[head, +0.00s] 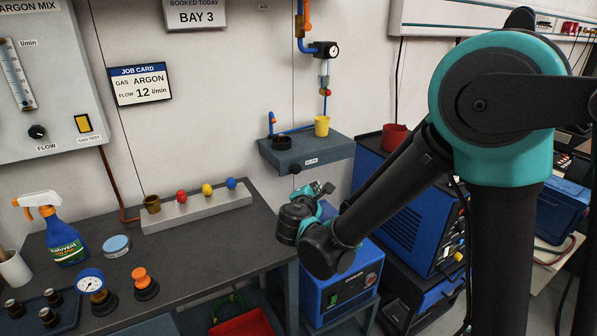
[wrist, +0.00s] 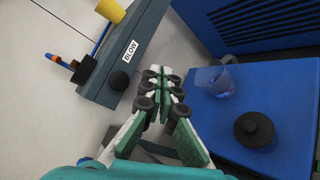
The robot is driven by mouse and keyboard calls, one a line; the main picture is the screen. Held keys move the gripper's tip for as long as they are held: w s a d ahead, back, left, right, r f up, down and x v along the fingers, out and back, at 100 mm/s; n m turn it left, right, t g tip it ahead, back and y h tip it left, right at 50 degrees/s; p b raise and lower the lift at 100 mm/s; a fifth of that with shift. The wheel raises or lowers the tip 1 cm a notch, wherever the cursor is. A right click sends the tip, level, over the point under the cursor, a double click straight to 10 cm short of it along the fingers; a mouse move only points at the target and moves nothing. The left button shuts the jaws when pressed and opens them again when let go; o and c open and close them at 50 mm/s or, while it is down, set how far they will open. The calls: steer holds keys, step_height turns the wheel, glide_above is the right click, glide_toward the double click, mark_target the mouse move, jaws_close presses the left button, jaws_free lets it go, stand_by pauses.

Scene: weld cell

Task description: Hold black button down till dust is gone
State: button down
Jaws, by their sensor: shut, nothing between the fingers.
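The black button (head: 296,168) is a round knob on the front face of the grey wall shelf (head: 327,153), near the label BLOW. In the wrist view the button (wrist: 119,80) sits left of my fingertips, with a visible gap. My gripper (wrist: 160,78) is shut and empty, its green and white fingers together. In the head view my gripper (head: 322,190) is below and right of the button, in front of the shelf. A black cup (head: 280,143) stands on the shelf's left, beside a blue nozzle with an orange part (head: 272,122). I cannot make out any dust.
A yellow cup (head: 322,125) stands on the shelf under a hanging hose. Below, a clear cup (wrist: 214,80) and a black round piece (wrist: 254,129) rest on a blue machine (wrist: 205,120).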

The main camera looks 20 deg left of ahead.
steer(key=w+a, duration=0.5)
steer(key=a, duration=0.1)
steer(key=shift+w+a, duration=0.3)
steer(key=shift+w+a, duration=0.1)
steer(key=shift+a, duration=0.05)
stand_by(1.4)
steer(key=shift+w+a, duration=0.2)
steer(key=shift+w+a, duration=0.35)
steer(key=shift+a, duration=0.1)
stand_by(2.8)
steer(key=shift+s+d, duration=0.1)
steer(key=shift+d, duration=0.05)
steer(key=shift+s+d, duration=0.55)
steer(key=shift+d, duration=0.1)
stand_by(0.3)
steer(key=shift+s+d, duration=1.65)
steer(key=shift+d, duration=0.25)
